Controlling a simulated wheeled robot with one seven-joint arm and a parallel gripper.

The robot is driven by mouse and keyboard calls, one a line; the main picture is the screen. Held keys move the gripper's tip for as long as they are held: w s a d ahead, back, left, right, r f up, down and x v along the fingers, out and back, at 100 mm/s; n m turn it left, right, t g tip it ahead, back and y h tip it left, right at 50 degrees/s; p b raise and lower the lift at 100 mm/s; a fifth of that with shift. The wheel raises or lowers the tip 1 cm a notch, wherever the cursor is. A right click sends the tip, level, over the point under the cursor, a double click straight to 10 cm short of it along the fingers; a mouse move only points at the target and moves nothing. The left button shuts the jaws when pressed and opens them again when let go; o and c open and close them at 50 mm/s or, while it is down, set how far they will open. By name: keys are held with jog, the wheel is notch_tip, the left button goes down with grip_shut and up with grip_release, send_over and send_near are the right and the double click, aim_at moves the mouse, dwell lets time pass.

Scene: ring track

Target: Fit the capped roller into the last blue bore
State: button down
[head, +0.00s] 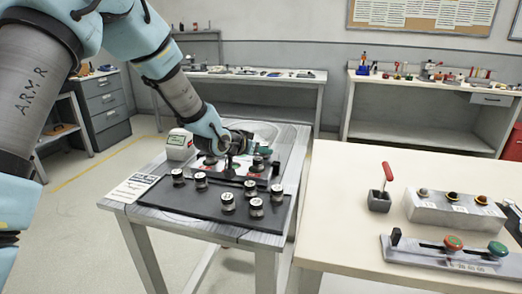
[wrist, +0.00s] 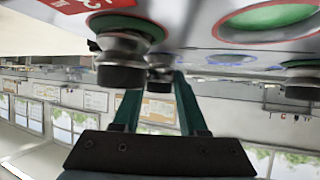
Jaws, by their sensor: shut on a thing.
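My gripper (wrist: 157,84) shows its two teal fingers in the wrist view, shut on a silver roller with a black cap (wrist: 160,62) at their tips. Whether this roller touches the plate cannot be told. The shiny plate (wrist: 200,30) fills the top of this upside-down view. Another capped roller (wrist: 122,62) stands on it at left, by a green, red-ringed spot. One more capped roller (wrist: 302,84) is at the right edge. In the head view my gripper (head: 262,150) is low over the plate at the table's back; the held roller is hard to make out.
A black tray (head: 205,203) with several capped rollers (head: 227,201) lies at the front of the small table. A white device (head: 180,145) stands at its back left. The cream table (head: 345,225) at right holds a red-handled tool (head: 381,190) and fixtures.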

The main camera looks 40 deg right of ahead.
jog(key=shift+f, duration=0.25)
jog(key=shift+f, duration=0.1)
jog(key=shift+c, duration=2.2)
grip_release()
jog(key=shift+r, duration=0.2)
jog(key=b+v, duration=0.1)
jog(key=v, duration=1.1)
jog(key=shift+a+f+b, duration=0.1)
jog(key=shift+f+b, duration=0.1)
jog(key=shift+b, duration=0.15)
